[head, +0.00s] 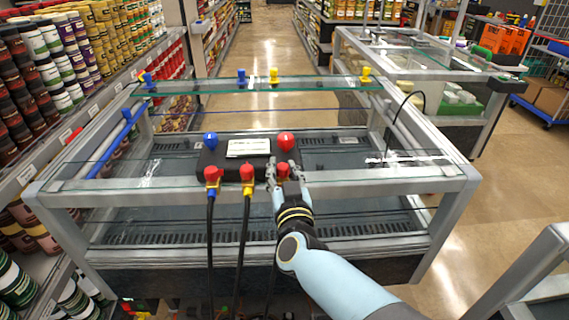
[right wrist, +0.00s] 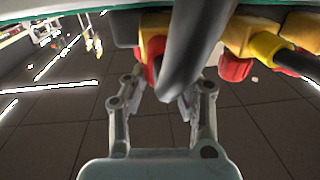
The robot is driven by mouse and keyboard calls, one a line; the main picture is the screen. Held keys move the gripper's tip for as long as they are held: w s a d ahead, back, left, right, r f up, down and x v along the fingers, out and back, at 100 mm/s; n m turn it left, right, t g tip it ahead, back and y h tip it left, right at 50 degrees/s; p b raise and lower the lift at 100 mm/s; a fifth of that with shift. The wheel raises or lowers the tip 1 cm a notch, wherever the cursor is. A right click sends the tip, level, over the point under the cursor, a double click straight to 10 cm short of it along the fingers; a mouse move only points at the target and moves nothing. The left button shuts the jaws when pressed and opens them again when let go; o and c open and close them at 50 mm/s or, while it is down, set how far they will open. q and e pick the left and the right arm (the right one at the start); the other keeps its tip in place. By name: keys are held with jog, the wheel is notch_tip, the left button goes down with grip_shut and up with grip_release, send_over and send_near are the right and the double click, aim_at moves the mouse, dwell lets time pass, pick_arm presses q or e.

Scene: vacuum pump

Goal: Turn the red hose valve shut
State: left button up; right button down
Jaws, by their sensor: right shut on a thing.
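A black gauge block (head: 230,155) lies on the glass top with a blue knob (head: 211,140), a white label and a red knob (head: 285,140). Several red-handled hose valves sit along its front: a left one (head: 211,173), a middle one (head: 247,173) and the right red hose valve (head: 283,169). My right gripper (head: 285,177) has its fingers on both sides of the right valve and is shut on it. In the right wrist view, the valve's red part (right wrist: 149,72) shows between my fingers (right wrist: 161,98), largely hidden by a black hose. My left gripper is not in view.
Black hoses (head: 210,240) hang from the valves over the front edge. Yellow and blue small fittings (head: 273,76) stand at the back of the glass. Full shelves flank the left; another glass case (head: 400,50) stands behind right. The glass right of the block is mostly clear.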

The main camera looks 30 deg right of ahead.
jog(key=shift+m+g+h, duration=0.3)
jog(key=shift+m+h, duration=0.3)
jog(key=shift+h, duration=0.1)
jog(key=c, duration=1)
grip_release()
jog(key=shift+c, duration=0.2)
